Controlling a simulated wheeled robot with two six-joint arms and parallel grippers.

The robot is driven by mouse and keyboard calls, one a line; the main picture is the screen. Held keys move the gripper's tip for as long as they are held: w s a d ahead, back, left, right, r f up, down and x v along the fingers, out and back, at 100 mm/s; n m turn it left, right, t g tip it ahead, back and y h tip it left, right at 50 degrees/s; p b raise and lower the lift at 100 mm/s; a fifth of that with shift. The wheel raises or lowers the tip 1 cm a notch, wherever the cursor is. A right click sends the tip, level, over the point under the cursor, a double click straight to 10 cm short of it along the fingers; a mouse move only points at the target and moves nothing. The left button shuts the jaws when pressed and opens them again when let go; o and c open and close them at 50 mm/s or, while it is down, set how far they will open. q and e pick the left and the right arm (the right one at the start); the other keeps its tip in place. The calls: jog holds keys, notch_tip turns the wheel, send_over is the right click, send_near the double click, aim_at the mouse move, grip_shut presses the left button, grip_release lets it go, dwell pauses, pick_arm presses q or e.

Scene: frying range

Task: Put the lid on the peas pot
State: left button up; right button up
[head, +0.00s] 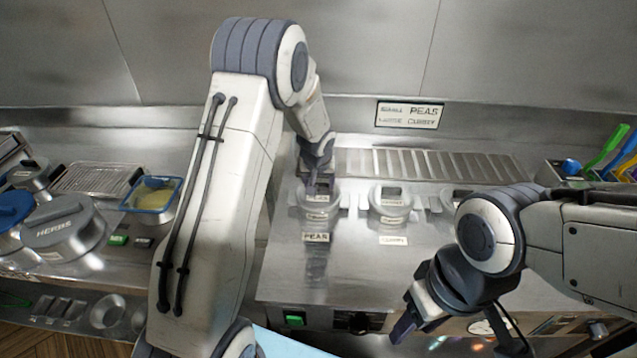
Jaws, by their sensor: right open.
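The peas pot (318,213) stands at the back of the steel counter, behind a PEAS label (316,237). My left arm reaches in across the picture, and its small gripper (318,180) points down right at the pot's top. A lid seems to sit at the pot's top, but the gripper overlaps it and I cannot tell whether it is held or how it rests. The left fingers are too small to read. My right gripper (408,322) is open over the counter's front edge, well away from the pots, with nothing seen in it.
A second pot (391,205) with its own label stands just right of the peas pot, and another is partly hidden behind my right arm. A slatted rack (430,165) runs behind. A large HERBS container (62,232) and a blue tray (152,194) are at left.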

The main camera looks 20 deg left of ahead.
dwell(0.4)
pick_arm(q)
jog(key=o, duration=1.4)
jog(key=shift+r+p, duration=2.65)
jog(key=shift+r, duration=0.85)
jog(key=shift+d, duration=0.1)
